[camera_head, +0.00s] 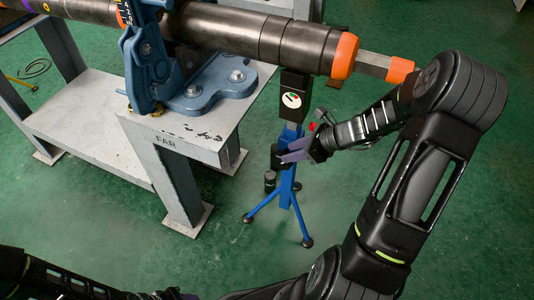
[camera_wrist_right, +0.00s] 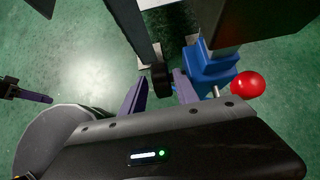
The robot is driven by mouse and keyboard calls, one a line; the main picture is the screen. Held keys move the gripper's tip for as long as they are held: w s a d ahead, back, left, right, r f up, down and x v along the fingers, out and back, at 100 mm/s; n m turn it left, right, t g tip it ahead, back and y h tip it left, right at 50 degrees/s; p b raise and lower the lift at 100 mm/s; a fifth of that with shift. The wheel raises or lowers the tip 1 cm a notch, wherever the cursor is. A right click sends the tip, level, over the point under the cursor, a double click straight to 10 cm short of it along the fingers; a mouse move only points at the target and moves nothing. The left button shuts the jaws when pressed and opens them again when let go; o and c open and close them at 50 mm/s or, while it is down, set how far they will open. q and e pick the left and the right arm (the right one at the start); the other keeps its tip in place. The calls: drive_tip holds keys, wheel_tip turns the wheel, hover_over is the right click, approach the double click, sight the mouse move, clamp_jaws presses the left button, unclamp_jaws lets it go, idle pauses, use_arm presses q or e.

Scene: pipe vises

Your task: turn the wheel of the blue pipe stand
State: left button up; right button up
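The blue pipe stand (camera_head: 287,185) stands on splayed legs under the end of a dark pipe. Small black cylindrical parts show on its post, and a black round part, likely the wheel (camera_wrist_right: 160,75), is in the right wrist view. My right gripper (camera_head: 286,154) reaches the post from the right. Its purple fingers (camera_wrist_right: 160,88) are apart, with the black part at or just beyond the gap between their tips; contact is unclear. A red ball knob (camera_wrist_right: 248,84) sits to the right of the post. A purple fingertip, likely of my left gripper (camera_wrist_right: 35,97), shows at the left edge.
A grey steel table (camera_head: 190,150) marked FAR carries a blue vise (camera_head: 150,65) holding the dark pipe (camera_head: 250,35). The pipe has an orange collar (camera_head: 345,56) and a square end. The green floor (camera_head: 120,220) in front is clear.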

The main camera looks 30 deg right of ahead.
sight(276, 158)
drive_tip(key=shift+s, duration=0.1)
drive_tip(key=b+x, duration=0.2)
drive_tip(key=x, duration=0.6)
drive_tip(key=shift+d, duration=0.1)
drive_tip(key=shift+c, duration=0.2)
clamp_jaws()
idle(0.3)
